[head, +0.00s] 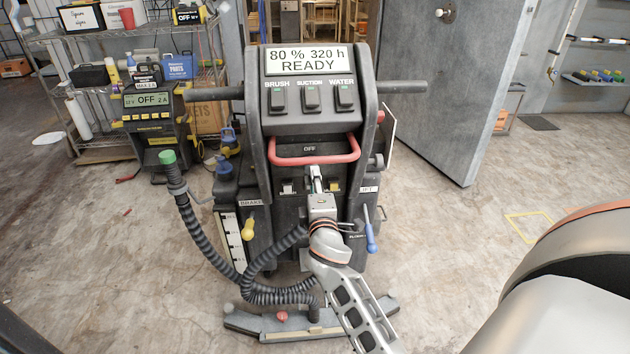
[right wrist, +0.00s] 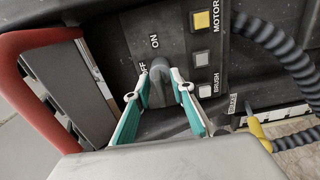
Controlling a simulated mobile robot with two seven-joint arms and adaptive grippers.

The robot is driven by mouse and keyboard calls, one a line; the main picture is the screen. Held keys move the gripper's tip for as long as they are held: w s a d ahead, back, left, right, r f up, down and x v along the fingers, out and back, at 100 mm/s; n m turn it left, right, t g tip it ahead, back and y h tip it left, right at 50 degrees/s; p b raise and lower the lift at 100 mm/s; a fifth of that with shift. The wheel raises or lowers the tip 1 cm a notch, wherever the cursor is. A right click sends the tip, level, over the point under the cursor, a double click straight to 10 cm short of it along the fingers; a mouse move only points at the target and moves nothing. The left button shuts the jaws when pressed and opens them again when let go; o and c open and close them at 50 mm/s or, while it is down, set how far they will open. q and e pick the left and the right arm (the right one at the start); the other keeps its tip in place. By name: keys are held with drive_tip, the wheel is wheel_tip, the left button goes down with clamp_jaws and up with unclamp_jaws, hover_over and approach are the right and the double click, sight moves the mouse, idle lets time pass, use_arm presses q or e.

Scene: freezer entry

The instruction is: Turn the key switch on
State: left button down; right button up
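The scrubber machine (head: 310,120) stands upright in the middle of the head view. Its top display (head: 306,59) reads "80 % 320 h READY", and a small dark display (head: 310,148) reads "OFF". In the right wrist view, the grey key switch (right wrist: 161,72) sits on a dark panel with "OFF" and "ON" marks beside it; which mark it points to is unclear. My right gripper (head: 316,178) reaches the panel below the red handle. Its teal-padded fingers (right wrist: 161,82) stand on either side of the key, seemingly with slight gaps. The key is hidden in the head view. My left gripper is not visible.
The red handle (head: 312,159) crosses just above the right gripper; it is close at left in the right wrist view (right wrist: 28,75). A yellow MOTOR button (right wrist: 202,21) and a BRUSH button (right wrist: 205,90) sit near the key. A ribbed hose (head: 200,225) hangs at left.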

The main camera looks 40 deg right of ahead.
drive_tip(key=v, duration=0.7)
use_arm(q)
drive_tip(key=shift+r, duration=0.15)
use_arm(e)
drive_tip(key=shift+s+a, duration=0.1)
drive_tip(key=shift+s, duration=0.1)
